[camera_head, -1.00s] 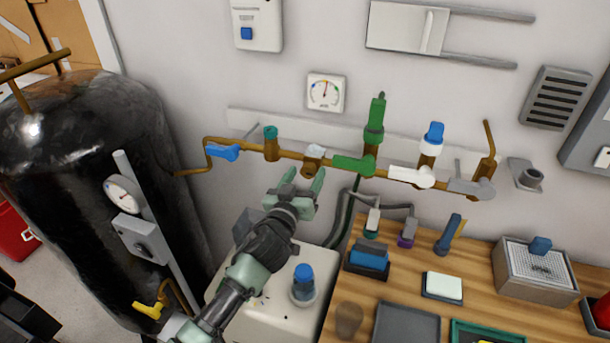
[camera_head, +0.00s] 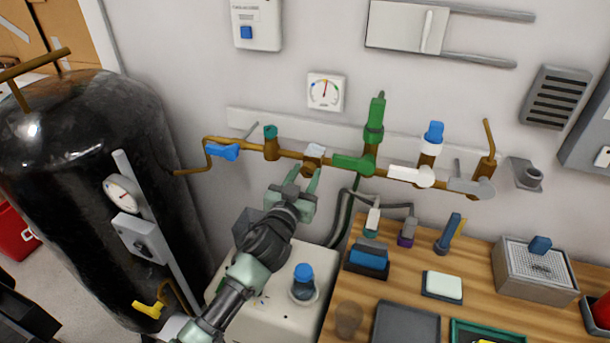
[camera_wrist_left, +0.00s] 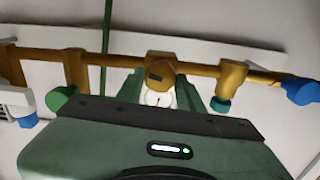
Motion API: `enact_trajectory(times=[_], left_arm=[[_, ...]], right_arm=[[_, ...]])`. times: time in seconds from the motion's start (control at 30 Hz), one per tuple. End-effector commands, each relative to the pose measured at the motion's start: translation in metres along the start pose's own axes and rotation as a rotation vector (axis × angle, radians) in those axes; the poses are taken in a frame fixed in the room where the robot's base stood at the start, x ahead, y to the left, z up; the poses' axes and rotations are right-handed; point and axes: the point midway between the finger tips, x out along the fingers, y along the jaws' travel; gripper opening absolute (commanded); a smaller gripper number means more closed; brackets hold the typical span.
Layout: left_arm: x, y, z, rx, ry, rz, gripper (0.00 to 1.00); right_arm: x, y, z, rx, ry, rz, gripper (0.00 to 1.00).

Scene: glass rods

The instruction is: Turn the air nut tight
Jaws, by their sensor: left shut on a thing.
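The brass air nut (camera_head: 313,161) sits on the horizontal wall pipe, between the teal-capped fitting and the green valve. A grey piece shows at its top. My left gripper (camera_head: 302,180) reaches up to it from below. In the left wrist view, turned upside down, the brass nut (camera_wrist_left: 160,72) with a small dark slot lies between the two green fingers of my left gripper (camera_wrist_left: 161,84). The gripper is shut on the nut. The exact finger contact is partly hidden. My right gripper is not in view.
A white gauge (camera_head: 325,92) hangs above the pipe. The green valve (camera_head: 374,128), white valve (camera_head: 412,176) and blue handle (camera_head: 222,152) flank the nut. A black tank (camera_head: 85,185) stands at left. The wooden bench (camera_head: 405,275) holds trays and bottles at right.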

Motion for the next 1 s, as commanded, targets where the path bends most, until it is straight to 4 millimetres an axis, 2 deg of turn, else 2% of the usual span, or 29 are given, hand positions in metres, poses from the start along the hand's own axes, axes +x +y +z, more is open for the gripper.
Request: enact_trajectory(times=[0.6,1.0], left_arm=[[-0.0001,0.0016,0.0009,0.55,-0.001,0.0,0.0],[-0.0001,0.0022,0.0015,0.736,-0.001,0.001,0.0]], right_arm=[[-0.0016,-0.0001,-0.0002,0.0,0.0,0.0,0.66],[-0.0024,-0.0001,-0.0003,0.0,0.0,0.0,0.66]])
